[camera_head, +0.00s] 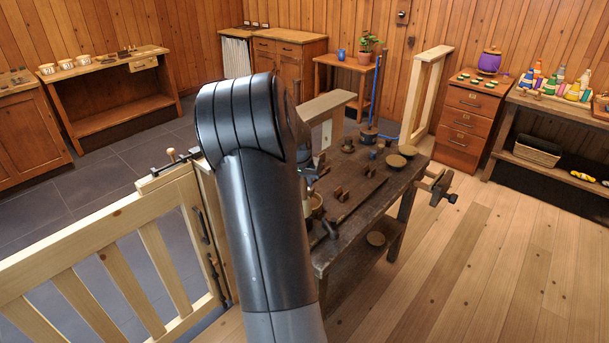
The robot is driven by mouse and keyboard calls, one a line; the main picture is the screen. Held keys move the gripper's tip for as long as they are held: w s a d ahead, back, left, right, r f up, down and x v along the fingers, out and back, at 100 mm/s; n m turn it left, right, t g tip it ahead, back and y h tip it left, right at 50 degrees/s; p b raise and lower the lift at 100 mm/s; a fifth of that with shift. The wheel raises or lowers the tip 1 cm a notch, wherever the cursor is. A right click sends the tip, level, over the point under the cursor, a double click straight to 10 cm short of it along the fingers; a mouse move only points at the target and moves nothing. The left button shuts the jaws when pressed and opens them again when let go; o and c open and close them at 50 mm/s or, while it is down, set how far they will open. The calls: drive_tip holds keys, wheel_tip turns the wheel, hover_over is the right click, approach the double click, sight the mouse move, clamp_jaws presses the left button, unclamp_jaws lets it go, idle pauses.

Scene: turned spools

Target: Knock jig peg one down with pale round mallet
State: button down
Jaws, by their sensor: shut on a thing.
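My arm fills the middle of the head view and hides most of my gripper (314,172), which shows only as a small grey part over the left side of the dark workbench (398,185). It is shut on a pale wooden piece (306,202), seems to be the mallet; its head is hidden. A long dark board (352,204) lies on the bench, right of my gripper. Small brown upright pieces (340,194) and (369,171) stand on it, apparently the jig's pegs. I cannot tell which is peg one.
Round wooden discs (396,161) and a small spool (347,145) stand at the bench's back. A vise (438,187) juts from its right end. A wooden gate (110,255) stands at left. The floor at right is clear.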

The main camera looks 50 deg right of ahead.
drive_tip(key=shift+r, duration=0.1)
idle(0.3)
drive_tip(key=shift+r, duration=1.55)
